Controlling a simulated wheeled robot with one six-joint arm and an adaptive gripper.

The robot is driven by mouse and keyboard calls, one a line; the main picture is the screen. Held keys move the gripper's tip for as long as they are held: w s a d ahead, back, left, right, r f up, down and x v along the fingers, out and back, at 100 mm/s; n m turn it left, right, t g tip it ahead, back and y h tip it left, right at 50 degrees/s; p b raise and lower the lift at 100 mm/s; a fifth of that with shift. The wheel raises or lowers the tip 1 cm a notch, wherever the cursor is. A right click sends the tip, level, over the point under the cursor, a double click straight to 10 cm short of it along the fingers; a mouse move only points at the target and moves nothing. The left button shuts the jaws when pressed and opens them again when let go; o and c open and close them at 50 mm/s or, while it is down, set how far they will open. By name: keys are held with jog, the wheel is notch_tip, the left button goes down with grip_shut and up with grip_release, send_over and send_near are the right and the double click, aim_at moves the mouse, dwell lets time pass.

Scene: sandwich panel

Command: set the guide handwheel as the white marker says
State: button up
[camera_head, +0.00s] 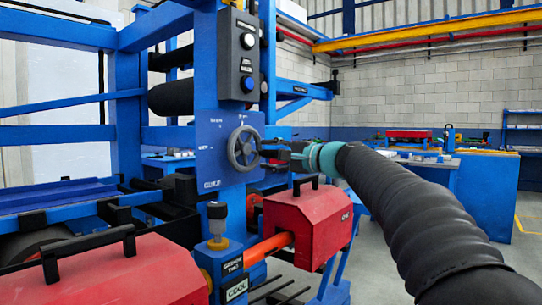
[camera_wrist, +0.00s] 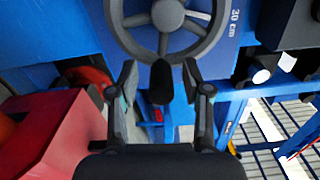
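The guide handwheel (camera_head: 244,148) is a dark grey spoked wheel on a blue panel (camera_head: 211,150) with small white lettering. In the wrist view the handwheel (camera_wrist: 192,38) fills the top, and its black crank knob (camera_wrist: 161,82) points towards me. My gripper (camera_head: 287,152) is to the right of the wheel in the head view. In the wrist view my gripper (camera_wrist: 160,88) is open, with one finger on each side of the knob and a gap on both sides. A white "30 cm" mark (camera_wrist: 235,20) shows beside the wheel. The other panel marks are too small to read surely.
A dark button box (camera_head: 241,55) is above the wheel. A red housing (camera_head: 308,225) stands below my gripper, and a larger red cover (camera_head: 105,272) is at front left. Blue frame posts surround the panel. Free floor lies at the right.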

jog(key=v, duration=1.2)
